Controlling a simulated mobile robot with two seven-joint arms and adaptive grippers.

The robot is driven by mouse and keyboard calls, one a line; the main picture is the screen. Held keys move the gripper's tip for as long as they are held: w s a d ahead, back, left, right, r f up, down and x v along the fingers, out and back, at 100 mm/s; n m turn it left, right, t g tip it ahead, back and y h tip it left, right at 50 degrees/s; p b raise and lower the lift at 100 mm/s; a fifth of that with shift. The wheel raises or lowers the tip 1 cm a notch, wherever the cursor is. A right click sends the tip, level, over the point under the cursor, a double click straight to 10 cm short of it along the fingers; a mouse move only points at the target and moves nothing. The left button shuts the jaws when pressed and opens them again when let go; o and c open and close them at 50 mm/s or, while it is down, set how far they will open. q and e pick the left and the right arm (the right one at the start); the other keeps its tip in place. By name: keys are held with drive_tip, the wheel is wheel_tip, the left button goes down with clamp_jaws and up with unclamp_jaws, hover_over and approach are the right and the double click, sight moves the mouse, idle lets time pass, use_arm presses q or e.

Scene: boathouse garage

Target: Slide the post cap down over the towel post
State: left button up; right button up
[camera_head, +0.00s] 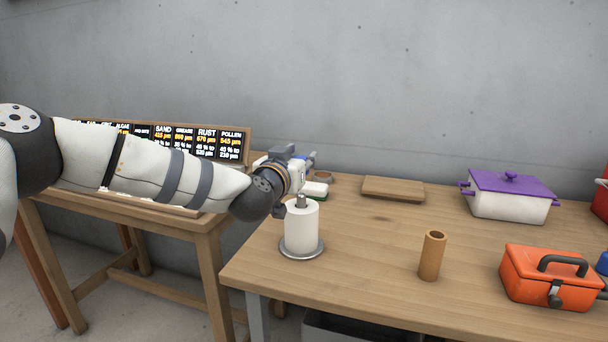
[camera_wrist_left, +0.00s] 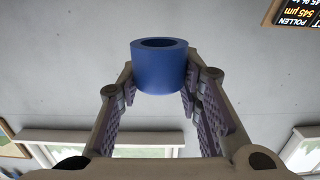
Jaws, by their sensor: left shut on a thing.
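The towel post (camera_head: 301,201) is a short grey tip sticking up out of a white paper towel roll, over a round metal base (camera_head: 301,250) near the table's left front. My left gripper (camera_head: 307,160) is behind and above the roll in the head view. It is shut on the post cap, a blue ring with an open top that shows clearly in the left wrist view (camera_wrist_left: 158,75). In the head view, only a small bit of blue (camera_head: 313,155) shows at the fingers. The cap is apart from the post. My right gripper is out of view.
A wooden tube (camera_head: 431,258) stands upright right of the roll. A sign board (camera_head: 233,147) stands on the left table.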

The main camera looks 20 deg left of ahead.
use_arm(q)
drive_tip(key=shift+d, duration=0.2)
wheel_tip(320, 180, down, 3)
drive_tip(key=shift+f, duration=0.2)
drive_tip(key=shift+r, duration=0.1)
